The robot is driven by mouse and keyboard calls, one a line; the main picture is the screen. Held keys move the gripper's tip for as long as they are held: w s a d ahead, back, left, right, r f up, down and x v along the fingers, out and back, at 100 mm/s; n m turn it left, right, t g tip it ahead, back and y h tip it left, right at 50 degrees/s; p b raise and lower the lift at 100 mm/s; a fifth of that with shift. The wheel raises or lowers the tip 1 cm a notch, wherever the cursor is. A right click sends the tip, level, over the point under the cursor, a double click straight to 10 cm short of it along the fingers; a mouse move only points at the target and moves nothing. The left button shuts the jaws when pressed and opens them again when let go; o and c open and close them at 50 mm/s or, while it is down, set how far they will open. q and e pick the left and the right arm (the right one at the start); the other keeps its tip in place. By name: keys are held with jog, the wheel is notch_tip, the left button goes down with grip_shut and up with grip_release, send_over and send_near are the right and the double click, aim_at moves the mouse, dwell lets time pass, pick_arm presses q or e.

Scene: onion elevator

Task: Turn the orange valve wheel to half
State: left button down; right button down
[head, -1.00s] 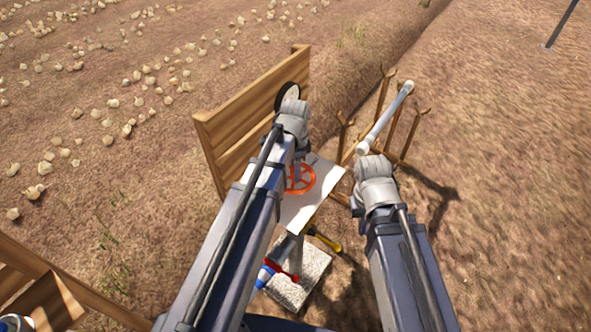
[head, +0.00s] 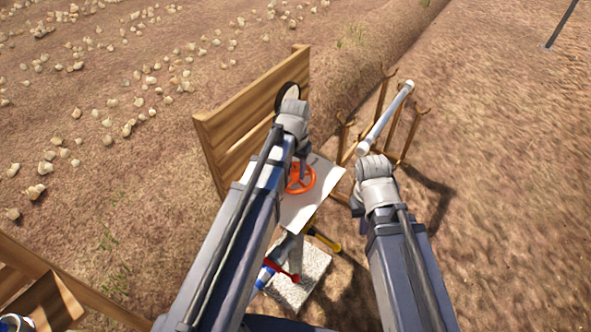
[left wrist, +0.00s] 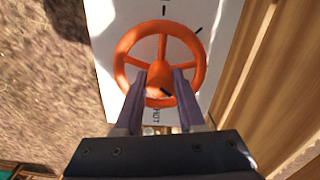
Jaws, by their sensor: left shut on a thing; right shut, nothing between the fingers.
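The orange valve wheel (head: 311,182) sits on a white panel (head: 325,193) in the head view, partly covered by my left arm. In the left wrist view the wheel (left wrist: 203,62) shows a round rim, spokes and a hub with a short black mark by its lower side. My left gripper (left wrist: 163,85) is shut on the wheel, its fingers either side of the lower hub and spoke area. The panel (left wrist: 112,30) has black marks above and at upper right, and partly hidden lettering below. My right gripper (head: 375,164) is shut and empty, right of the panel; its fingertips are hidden.
A wooden board wall (head: 215,135) stands left of and behind the panel. A wooden rack (head: 408,150) with a white rod (head: 386,115) stands beyond my right gripper. Red and yellow handles (head: 325,240) lie below the panel by a pale block (head: 315,263).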

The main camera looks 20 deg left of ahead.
aim_at(295, 169)
pick_arm(q)
jog(key=n, duration=0.7)
dwell(0.6)
jog(key=c, duration=0.5)
grip_release()
jog(key=shift+r, duration=0.1)
notch_tip(295, 169, up, 8)
jog(key=p, duration=0.8)
jog(key=shift+f, duration=0.2)
